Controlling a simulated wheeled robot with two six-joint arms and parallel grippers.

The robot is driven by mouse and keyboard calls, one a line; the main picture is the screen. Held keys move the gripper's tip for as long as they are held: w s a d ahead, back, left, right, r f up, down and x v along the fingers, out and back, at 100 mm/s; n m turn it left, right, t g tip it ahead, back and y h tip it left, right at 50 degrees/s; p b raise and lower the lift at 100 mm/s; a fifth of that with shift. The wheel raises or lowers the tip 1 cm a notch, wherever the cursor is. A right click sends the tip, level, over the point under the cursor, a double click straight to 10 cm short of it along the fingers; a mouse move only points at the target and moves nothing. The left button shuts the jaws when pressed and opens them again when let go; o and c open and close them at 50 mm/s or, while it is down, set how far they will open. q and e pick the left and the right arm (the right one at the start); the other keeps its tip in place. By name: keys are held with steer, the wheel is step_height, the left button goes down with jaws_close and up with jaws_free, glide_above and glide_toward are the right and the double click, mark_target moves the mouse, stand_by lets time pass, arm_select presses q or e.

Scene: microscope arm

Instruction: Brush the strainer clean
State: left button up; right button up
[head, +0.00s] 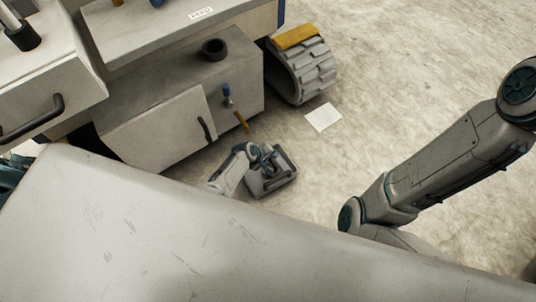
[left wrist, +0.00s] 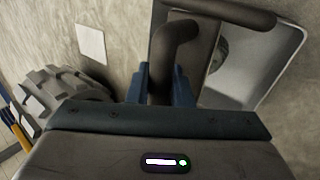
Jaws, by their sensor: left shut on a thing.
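A grey open box-like tray (head: 284,172) with raised edges is low by the floor, beside my left gripper (head: 262,158). In the left wrist view, the left gripper (left wrist: 161,88) has its blue fingers shut on a dark bent handle (left wrist: 178,34) close to the tray (left wrist: 288,42). A grey panel with a round grille-like part (left wrist: 218,52) shows inside the tray; I cannot tell whether this is the strainer. A small blue-handled tool (head: 227,94) is at the cabinet front; I cannot tell whether it is a brush. My right gripper is out of view.
A grey cabinet (head: 150,135) with a dark door handle stands at the left, with a dark ring (head: 214,49) on its ledge. A yellow bar (head: 241,121) juts from its front. A treaded wheel (head: 305,72) and a white sheet (head: 323,117) are to the right. Floor beyond is clear.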

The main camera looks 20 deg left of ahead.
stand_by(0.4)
arm_select(q)
steer(key=shift+w+a+f+b, duration=0.1)
steer(key=shift+w+a+b, duration=0.2)
steer(key=shift+a, duration=0.1)
steer(key=shift+w+a, duration=0.55)
steer(key=shift+a, duration=0.15)
steer(key=shift+s+d+p, duration=0.45)
steer(key=shift+s+d, duration=0.5)
steer(key=shift+d, duration=0.25)
steer(key=shift+w+a+b, duration=0.5)
steer(key=shift+w+a, duration=0.45)
steer(key=shift+a, duration=0.25)
